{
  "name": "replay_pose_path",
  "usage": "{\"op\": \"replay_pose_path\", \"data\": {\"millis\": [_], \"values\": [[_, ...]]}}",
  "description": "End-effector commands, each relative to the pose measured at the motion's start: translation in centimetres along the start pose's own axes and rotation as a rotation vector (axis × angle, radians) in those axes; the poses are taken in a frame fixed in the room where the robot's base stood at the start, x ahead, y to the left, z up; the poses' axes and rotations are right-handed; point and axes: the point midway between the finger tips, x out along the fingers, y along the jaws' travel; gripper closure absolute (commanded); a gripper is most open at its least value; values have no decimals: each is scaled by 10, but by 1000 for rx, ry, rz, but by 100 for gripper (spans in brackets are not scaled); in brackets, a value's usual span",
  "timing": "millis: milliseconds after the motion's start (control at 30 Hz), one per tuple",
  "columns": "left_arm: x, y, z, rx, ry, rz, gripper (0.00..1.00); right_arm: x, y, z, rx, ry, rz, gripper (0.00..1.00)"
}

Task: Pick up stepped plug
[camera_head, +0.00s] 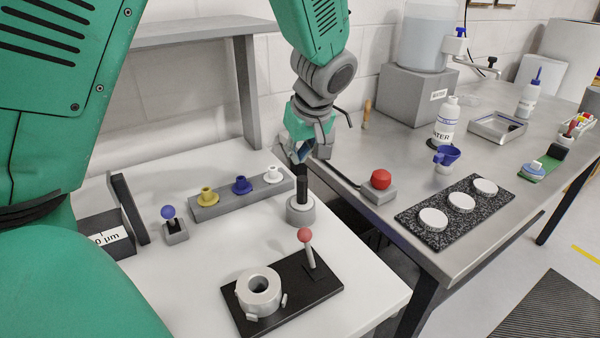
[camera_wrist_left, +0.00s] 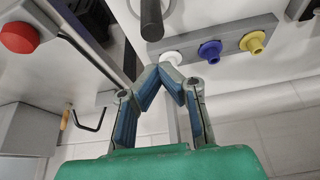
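A grey round piece with a thick black upright handle (camera_head: 301,208) stands on the white table; it looks like the stepped plug, though I cannot be sure. Its black handle (camera_wrist_left: 152,18) also shows at the top of the wrist view, beyond my fingertips. My left gripper (camera_head: 302,160) is just above and behind the handle, apparently not holding it. In the wrist view the left gripper's fingertips (camera_wrist_left: 161,68) meet, with nothing seen between them. The right gripper is not in view.
A grey rack (camera_head: 240,200) behind the handle holds yellow, blue and white plugs. A black plate (camera_head: 290,315) in front carries a grey ring (camera_head: 259,290) and a red-knobbed lever (camera_head: 305,237). A red button (camera_head: 380,180) is on the steel bench at right.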

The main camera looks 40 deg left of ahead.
Motion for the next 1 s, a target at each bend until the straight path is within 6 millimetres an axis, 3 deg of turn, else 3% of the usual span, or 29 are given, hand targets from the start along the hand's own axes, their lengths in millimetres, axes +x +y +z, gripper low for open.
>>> {"op": "replay_pose_path", "data": {"millis": [133, 400, 467, 633, 1000], "values": [[-11, 0, -5, -1, 0, 0, 100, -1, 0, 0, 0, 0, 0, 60], [-13, 0, -6, 0, 0, 0, 100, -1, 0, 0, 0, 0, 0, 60], [-13, 0, -6, 0, 1, 0, 81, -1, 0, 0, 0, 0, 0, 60], [-13, 0, -6, 0, 1, 0, 21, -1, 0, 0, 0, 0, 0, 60], [-19, 1, -6, 0, 2, 2, 20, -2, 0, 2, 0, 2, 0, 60]]}}
